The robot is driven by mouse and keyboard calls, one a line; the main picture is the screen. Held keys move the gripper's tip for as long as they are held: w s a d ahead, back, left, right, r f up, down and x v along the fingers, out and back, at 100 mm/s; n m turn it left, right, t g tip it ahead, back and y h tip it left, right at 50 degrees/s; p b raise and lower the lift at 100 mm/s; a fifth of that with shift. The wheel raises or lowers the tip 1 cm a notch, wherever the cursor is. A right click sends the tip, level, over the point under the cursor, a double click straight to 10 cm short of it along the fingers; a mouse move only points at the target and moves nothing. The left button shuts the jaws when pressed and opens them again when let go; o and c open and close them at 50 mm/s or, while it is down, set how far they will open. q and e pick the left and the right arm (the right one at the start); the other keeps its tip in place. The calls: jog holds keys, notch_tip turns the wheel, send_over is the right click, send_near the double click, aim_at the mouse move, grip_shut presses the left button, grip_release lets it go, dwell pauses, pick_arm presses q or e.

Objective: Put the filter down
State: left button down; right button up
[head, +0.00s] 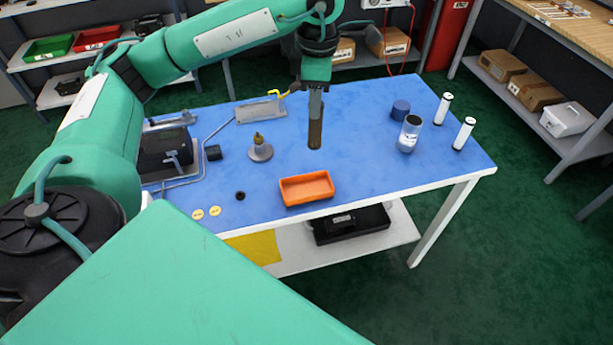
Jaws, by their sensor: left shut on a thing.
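My left gripper (315,104) points down over the middle of the blue-topped table (350,104). It is shut on a dark brown, upright cylinder, which looks like a used filter (315,134). The fingers cover its upper part. Its lower end appears close to the table top, but I cannot tell whether it touches. Two white filters with dark ends, one further back (443,109) and one nearer (464,134), stand at the table's right. My right gripper is out of view.
An orange tray (307,201) lies at the front edge. A grey conical part (260,150) stands left, near a dark valve unit (165,148). Table between gripper and bowl is clear.

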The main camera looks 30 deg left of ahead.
pick_arm(q)
jog(key=n, duration=0.2)
jog(key=a+n+b, duration=0.1)
jog(key=shift+a+r+n+b, duration=0.15)
jog(key=shift+r+n+b, duration=0.15)
jog(key=shift+n, duration=0.1)
notch_tip(320, 180, down, 19)
jog(key=n, duration=0.3)
jog(key=shift+a+r+b, duration=0.15)
jog(key=shift+a+b, duration=0.25)
jog(key=shift+a, duration=0.05)
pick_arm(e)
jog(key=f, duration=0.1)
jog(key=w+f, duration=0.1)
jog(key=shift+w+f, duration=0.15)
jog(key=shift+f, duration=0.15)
pick_arm(q)
jog(key=shift+s, duration=0.15)
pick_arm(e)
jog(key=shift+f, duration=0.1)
pick_arm(q)
jog(key=c, duration=1.5)
grip_release()
jog(key=o, duration=0.4)
jog(key=shift+c, duration=0.2)
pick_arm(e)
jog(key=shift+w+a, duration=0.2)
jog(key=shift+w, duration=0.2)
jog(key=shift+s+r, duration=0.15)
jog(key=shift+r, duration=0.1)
